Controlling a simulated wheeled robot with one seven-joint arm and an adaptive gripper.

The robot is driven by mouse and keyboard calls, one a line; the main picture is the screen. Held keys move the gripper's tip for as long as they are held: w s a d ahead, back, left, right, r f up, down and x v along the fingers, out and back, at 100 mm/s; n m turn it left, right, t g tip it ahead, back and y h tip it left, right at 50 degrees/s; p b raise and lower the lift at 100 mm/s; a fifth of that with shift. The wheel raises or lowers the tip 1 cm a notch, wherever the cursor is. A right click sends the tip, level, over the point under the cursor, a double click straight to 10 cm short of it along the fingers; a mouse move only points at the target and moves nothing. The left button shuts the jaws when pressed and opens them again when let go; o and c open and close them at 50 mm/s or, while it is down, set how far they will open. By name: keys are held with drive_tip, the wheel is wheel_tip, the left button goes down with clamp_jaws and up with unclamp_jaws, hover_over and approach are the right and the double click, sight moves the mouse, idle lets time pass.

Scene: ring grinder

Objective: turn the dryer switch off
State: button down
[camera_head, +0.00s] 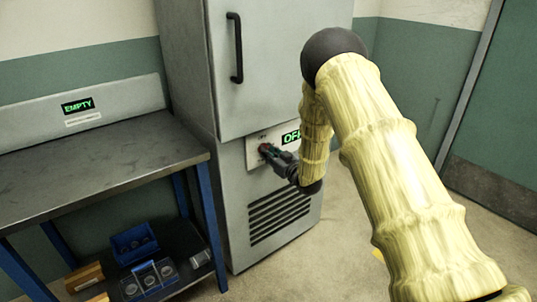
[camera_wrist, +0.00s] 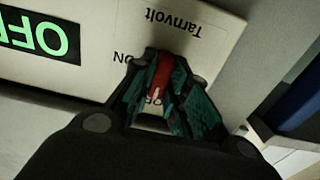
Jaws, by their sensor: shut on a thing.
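The dryer (camera_head: 275,60) is a tall grey cabinet with a black door handle. A white switch panel (camera_wrist: 85,75) on its front carries a red switch (camera_wrist: 161,72). The panel shows upside down in the wrist view, with the labels "ON" and a partly hidden "OF" beside the switch. My gripper (camera_wrist: 163,88) is shut on the red switch, with a finger on either side of it. In the head view the switch is a small red spot (camera_head: 264,148) at my fingertips. A green lit display (camera_head: 291,137) on the panel reads "OFF", partly covered by my arm.
A metal workbench (camera_head: 95,160) with blue legs stands left of the dryer, its top clear. A green "EMPTY" display (camera_head: 78,106) is behind it.

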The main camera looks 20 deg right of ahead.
idle(0.4)
drive_tip(key=c, duration=1.4)
unclamp_jaws()
drive_tip(key=v, duration=1.2)
